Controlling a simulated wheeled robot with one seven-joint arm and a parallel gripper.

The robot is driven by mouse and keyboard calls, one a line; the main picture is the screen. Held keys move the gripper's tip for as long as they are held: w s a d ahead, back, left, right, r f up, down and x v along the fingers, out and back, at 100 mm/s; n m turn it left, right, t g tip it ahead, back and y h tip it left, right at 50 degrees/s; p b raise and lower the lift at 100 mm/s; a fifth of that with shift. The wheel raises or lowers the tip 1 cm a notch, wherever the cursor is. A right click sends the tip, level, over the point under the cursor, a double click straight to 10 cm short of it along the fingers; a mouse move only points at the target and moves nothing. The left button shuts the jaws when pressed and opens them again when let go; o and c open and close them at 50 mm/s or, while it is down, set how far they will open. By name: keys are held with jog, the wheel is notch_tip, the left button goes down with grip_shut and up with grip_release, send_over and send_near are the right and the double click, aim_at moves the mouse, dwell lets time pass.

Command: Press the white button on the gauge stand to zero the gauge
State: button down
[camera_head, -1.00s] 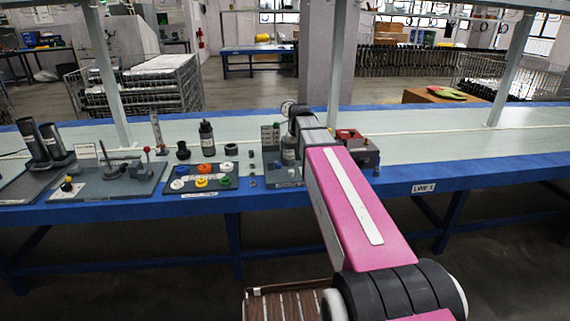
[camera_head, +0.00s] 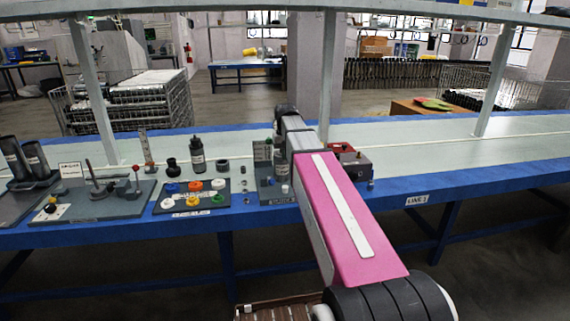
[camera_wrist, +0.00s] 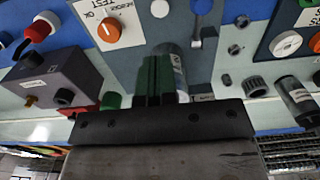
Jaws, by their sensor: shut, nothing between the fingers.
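The gauge stand (camera_head: 268,197) is a dark grey plate near the bench's front edge, partly hidden behind my arm in the head view. The white button (camera_head: 285,188) is a small round cap on its front part. In the wrist view the button (camera_wrist: 160,8) is at the top edge, on the grey plate (camera_wrist: 140,45), beside a card with an orange knob (camera_wrist: 108,31). My gripper (camera_wrist: 154,62) is shut and empty, its green fingers over the plate, apart from the button in the picture. A labelled grey cylinder (camera_wrist: 179,66) is partly hidden behind the fingers. The gauge face cannot be made out.
A grey and red box (camera_head: 351,163) stands right of the stand. A plate with coloured rings (camera_head: 229,198), a black bottle (camera_head: 197,158) and a lever fixture (camera_head: 115,205) are to the left. The bench right of the box is clear.

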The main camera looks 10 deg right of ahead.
aim_at(285, 186)
notch_tip(285, 186, down, 13)
jog(key=shift+r, duration=0.2)
dwell(0.3)
jog(key=shift+s+f, duration=0.2)
jog(key=shift+f, duration=1.1)
dwell(0.5)
notch_tip(285, 186, up, 14)
jog(key=shift+w+r, duration=0.15)
jog(key=shift+r, duration=0.1)
dwell(0.4)
dwell(1.0)
jog(key=s+f, duration=2.1)
jog(key=f, duration=0.4)
jog(key=shift+s, duration=0.2)
